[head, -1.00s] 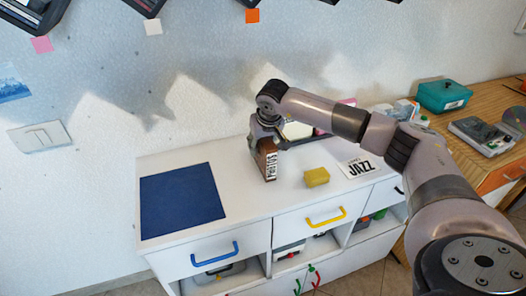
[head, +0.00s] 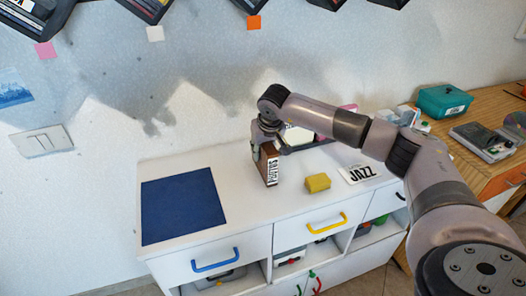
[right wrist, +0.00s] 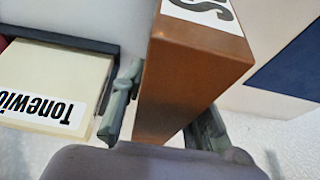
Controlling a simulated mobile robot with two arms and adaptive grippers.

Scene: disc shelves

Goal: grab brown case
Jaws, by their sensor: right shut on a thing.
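The brown case (head: 264,170) stands upright on the white cabinet top, its narrow side with a white lettered label facing me. My right gripper (head: 265,140) is above and around the upper part of the case. In the right wrist view the brown case (right wrist: 190,75) fills the space between the two grey fingers of my right gripper (right wrist: 165,118), one on each side, and it is shut on the case. The case appears to rest on the cabinet top; any small gap is hidden. My left gripper does not show.
A dark-framed cream box lettered "Tonewi" (right wrist: 45,85) is close beside the left finger. A yellow block (head: 317,183) and a JAZZ card (head: 361,174) lie to the right. A blue mat (head: 183,206) covers the left of the white cabinet top (head: 240,208).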

